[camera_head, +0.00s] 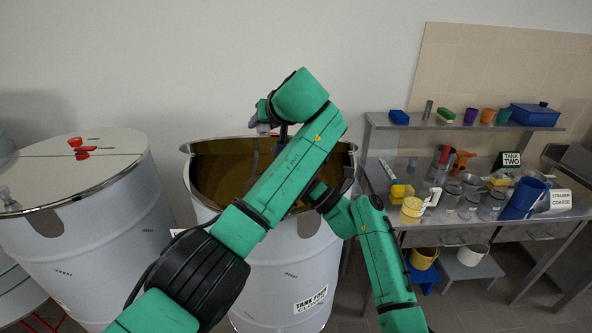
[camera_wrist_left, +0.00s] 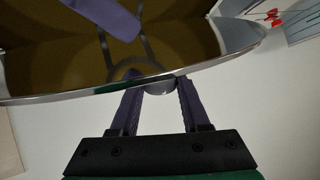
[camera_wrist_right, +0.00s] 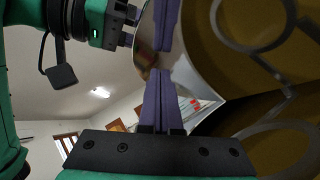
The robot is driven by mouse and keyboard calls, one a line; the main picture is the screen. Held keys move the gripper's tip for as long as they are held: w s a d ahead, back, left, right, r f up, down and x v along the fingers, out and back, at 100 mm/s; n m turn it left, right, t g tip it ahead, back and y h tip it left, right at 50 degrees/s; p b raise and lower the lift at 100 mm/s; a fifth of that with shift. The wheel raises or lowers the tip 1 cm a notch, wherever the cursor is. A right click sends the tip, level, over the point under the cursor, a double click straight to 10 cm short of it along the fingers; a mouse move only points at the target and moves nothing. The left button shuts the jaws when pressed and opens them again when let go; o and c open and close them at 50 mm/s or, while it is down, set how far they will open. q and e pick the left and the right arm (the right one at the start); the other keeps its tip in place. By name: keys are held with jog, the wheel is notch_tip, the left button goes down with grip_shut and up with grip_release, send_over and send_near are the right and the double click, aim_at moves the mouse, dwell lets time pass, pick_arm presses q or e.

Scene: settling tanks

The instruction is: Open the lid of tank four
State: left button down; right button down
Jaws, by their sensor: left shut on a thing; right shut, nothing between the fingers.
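Tank four (camera_head: 285,285) is a white drum with a label reading "TANK FOUR" in the middle of the head view. Its top shows a brown interior behind a shiny rim. My left gripper (camera_head: 263,120) is over the far side of the top. In the left wrist view my left gripper (camera_wrist_left: 160,88) is shut on a grey round knob (camera_wrist_left: 160,88) at the curved metal edge of the lid (camera_wrist_left: 100,92). My right gripper (camera_wrist_right: 160,85) is shut and empty, close to the shiny lid and brown interior; in the head view it is hidden behind my left arm.
Another tank (camera_head: 100,235) with a shut lid and a red handle (camera_head: 77,147) stands at the left. A plain wall is behind.

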jog(key=shift+w+a+r, duration=0.2)
jog(key=shift+a+r, duration=0.05)
jog(key=shift+a, duration=0.05)
pick_arm(q)
jog(key=shift+d, duration=0.1)
pick_arm(e)
jog(key=shift+w+r, duration=0.4)
jog(key=shift+r, duration=0.3)
pick_arm(q)
jog(key=shift+f, duration=0.2)
pick_arm(e)
jog(key=shift+w+d+r, duration=0.1)
pick_arm(q)
jog(key=shift+c, duration=1.9)
grip_release()
pick_arm(e)
jog(key=shift+r, duration=0.1)
pick_arm(q)
jog(key=shift+s+r, duration=0.1)
